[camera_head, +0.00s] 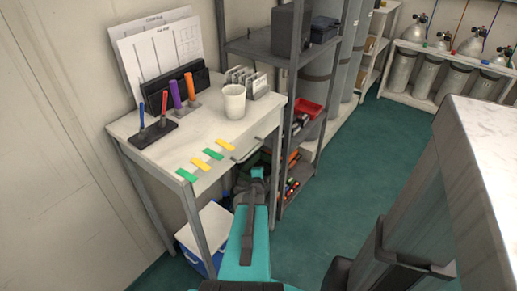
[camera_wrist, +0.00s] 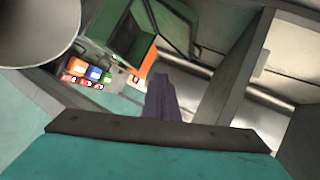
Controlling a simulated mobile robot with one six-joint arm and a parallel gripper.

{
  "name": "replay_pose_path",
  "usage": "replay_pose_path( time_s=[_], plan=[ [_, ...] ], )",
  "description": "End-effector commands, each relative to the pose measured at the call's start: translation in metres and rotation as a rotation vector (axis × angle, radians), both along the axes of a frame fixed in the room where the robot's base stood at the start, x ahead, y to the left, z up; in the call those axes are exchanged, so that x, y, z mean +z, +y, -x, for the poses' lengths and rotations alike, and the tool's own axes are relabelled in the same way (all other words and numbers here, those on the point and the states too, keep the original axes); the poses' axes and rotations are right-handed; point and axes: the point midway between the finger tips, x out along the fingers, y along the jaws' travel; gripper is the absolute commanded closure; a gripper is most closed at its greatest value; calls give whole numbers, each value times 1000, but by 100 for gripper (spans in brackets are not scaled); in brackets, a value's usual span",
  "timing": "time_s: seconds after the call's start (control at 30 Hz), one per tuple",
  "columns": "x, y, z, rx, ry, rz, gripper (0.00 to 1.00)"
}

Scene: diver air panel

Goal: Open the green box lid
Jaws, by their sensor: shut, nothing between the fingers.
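A green box (camera_wrist: 130,25) shows at the top of the wrist view, partly cut off by the frame. A green-rimmed panel (camera_wrist: 168,25), which looks like its lid, stands at an angle beside the box body, so the lid appears open. I cannot make out the hinge. My gripper (camera_wrist: 163,85) is shut and empty, with its dark fingers pointing toward the box and apart from the panel, as far as I can tell. In the head view my gripper (camera_head: 257,173) is low beside the table's front right leg, and the box is mostly hidden there.
A white table (camera_head: 150,148) with a cup (camera_head: 233,101) and colored tags stands over my arm. A grey shelf rack (camera_head: 262,47) is close on its right. A blue and white cooler (camera_head: 215,222) sits under the table. Open green floor (camera_head: 320,195) lies right of the rack.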

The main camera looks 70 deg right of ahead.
Motion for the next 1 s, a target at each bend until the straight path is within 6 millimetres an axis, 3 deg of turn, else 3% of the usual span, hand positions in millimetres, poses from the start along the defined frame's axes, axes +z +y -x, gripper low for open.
replay_pose_path(
  time_s=[0.03,0.5,1.0],
  plan=[
    [-8,-5,-4,-6,-12,18,100],
    [-4,-42,-26,-88,-118,168,100],
    [-3,-68,-41,-191,-230,303,100]
  ],
)
